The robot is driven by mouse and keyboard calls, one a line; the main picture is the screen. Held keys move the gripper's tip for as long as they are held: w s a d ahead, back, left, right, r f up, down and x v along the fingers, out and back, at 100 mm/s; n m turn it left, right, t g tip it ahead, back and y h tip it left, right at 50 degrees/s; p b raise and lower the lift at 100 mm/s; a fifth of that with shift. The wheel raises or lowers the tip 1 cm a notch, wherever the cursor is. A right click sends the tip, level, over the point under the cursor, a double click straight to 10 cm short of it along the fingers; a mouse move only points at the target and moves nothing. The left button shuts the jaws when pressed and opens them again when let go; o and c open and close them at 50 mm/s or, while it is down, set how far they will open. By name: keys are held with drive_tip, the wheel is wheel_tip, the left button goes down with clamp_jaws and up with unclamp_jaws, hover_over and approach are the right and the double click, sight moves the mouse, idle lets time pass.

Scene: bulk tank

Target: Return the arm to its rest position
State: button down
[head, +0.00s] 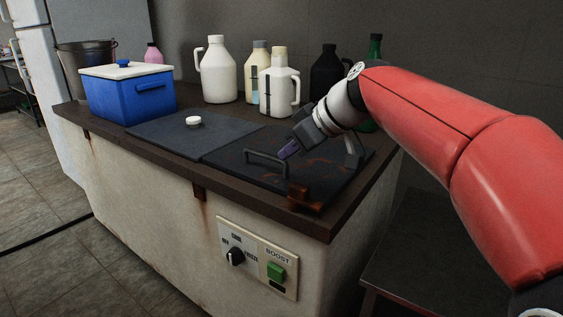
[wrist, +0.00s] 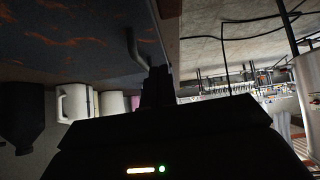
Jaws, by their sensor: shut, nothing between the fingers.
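My gripper (head: 287,152) is shut and empty at the end of my red arm. In the head view it hangs just above the dark, rust-marked right lid of the tank, close behind the lid's bar handle (head: 266,161). I cannot tell whether it touches the handle. In the wrist view the gripper (wrist: 157,84) is a dark shape, and a grey bar handle (wrist: 135,47) shows beside it. The picture there is turned, with the rust-streaked lid (wrist: 70,25) at the top.
A blue cooler (head: 125,97) with a white lid stands at the left of the counter. A white jug (head: 216,70), several other bottles and a green bottle (head: 374,52) stand along the back. A white knob (head: 193,122) sits on the left lid. A control panel (head: 257,258) is on the front.

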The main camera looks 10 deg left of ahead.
drive_tip(key=v, duration=0.5)
drive_tip(key=s+d+f+m+t+h, duration=0.1)
drive_tip(key=s+d+f+m+h, duration=0.7)
drive_tip(key=s+d+f+m, duration=0.5)
drive_tip(key=s+d+f, duration=0.8)
drive_tip(key=s+d, duration=0.1)
drive_tip(key=shift+s+d+f+m+t, duration=0.2)
drive_tip(key=shift+d+m+t, duration=0.1)
drive_tip(key=shift+d+t, duration=0.1)
